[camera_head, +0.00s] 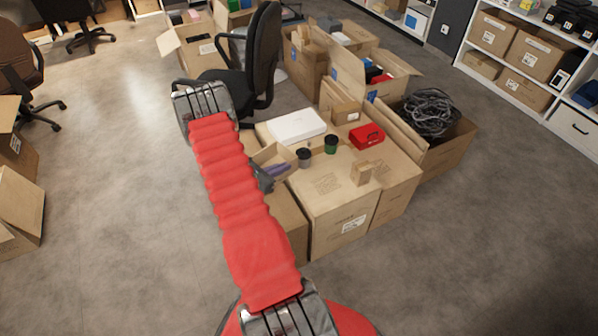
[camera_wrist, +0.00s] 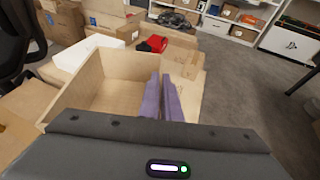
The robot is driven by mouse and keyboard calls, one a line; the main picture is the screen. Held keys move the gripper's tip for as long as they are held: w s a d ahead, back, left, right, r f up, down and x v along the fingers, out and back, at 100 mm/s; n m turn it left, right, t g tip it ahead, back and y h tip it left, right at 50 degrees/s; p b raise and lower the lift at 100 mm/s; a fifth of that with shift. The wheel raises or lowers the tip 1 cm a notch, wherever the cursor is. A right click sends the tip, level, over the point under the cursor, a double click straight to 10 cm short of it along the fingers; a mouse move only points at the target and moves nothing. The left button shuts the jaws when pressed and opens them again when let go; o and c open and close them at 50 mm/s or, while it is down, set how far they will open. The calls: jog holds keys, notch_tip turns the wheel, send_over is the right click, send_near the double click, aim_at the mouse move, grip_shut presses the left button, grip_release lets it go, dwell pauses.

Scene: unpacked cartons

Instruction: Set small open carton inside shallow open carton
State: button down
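My gripper (camera_head: 280,169) is at the left edge of the carton-top surface, its purple fingers pointing towards the right. In the wrist view the fingers (camera_wrist: 161,98) are close together at the right wall of a small open carton (camera_wrist: 105,82). One finger is on the inner side and one on the outer side, so they appear shut on that wall. The small carton is empty and its open top faces up. In the head view only a part of it (camera_head: 266,154) shows behind my arm. I cannot tell for sure which carton is the shallow open one.
An office chair (camera_head: 262,60) stands behind. A carton of black cables (camera_head: 450,145) is at right.

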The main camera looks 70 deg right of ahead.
jog(key=w+a+r+n+t+h, duration=0.1)
jog(key=w+a+r+n+t, duration=0.25)
jog(key=w+a, duration=0.8)
jog(key=w+a+r+n+t, duration=0.3)
jog(key=w+a+r+t, duration=0.15)
jog(key=w+a, duration=0.75)
jog(key=w+a+r+n+t+y, duration=0.1)
jog(key=a+r+n+t, duration=0.2)
jog(key=a, duration=1.3)
jog(key=w+a+r+n+t+y, duration=0.1)
jog(key=a+r+n+t, duration=0.2)
jog(key=a, duration=1.3)
jog(key=shift+w+r+y, duration=0.2)
jog(key=shift+r+y, duration=0.2)
jog(key=shift+r, duration=0.5)
jog(key=shift+a, duration=0.1)
